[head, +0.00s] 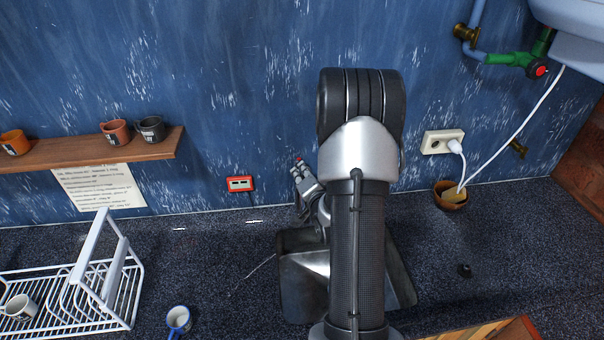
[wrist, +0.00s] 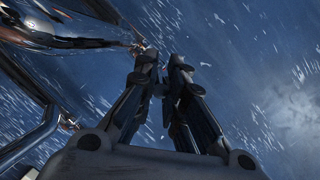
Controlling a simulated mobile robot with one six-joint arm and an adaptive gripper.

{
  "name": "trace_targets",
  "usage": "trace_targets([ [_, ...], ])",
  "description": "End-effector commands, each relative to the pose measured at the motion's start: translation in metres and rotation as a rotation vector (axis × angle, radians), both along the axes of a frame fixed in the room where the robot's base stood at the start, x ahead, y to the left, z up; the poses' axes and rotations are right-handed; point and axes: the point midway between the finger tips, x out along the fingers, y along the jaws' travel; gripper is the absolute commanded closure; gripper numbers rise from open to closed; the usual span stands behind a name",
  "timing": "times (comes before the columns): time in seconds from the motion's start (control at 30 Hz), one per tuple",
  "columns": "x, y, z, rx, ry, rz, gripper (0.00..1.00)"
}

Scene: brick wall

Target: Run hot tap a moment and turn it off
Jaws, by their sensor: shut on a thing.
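My gripper (head: 299,170) is in front of the blue wall, just left of my arm and above the metal sink (head: 300,285). A small red spot, which looks like the hot tap's handle (head: 298,158), shows at its fingertips. In the wrist view my gripper (wrist: 163,62) has its fingers close together, shut on that handle; the held part is mostly hidden. Shiny chrome tap pipes (wrist: 62,38) run along the left of that view. My arm hides the rest of the tap and much of the sink in the head view. I see no running water.
A shelf (head: 90,150) holds cups. A red wall box (head: 240,184) is left of my gripper.

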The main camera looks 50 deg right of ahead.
Motion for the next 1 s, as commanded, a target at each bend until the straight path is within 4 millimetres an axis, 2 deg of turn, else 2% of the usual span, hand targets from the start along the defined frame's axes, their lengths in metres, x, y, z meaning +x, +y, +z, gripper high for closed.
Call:
trace_targets([
  [0.37,-0.003,-0.004,0.000,0.000,0.000,0.044,1.00],
  [1.0,-0.015,-0.030,0.002,0.000,0.002,0.465,1.00],
])
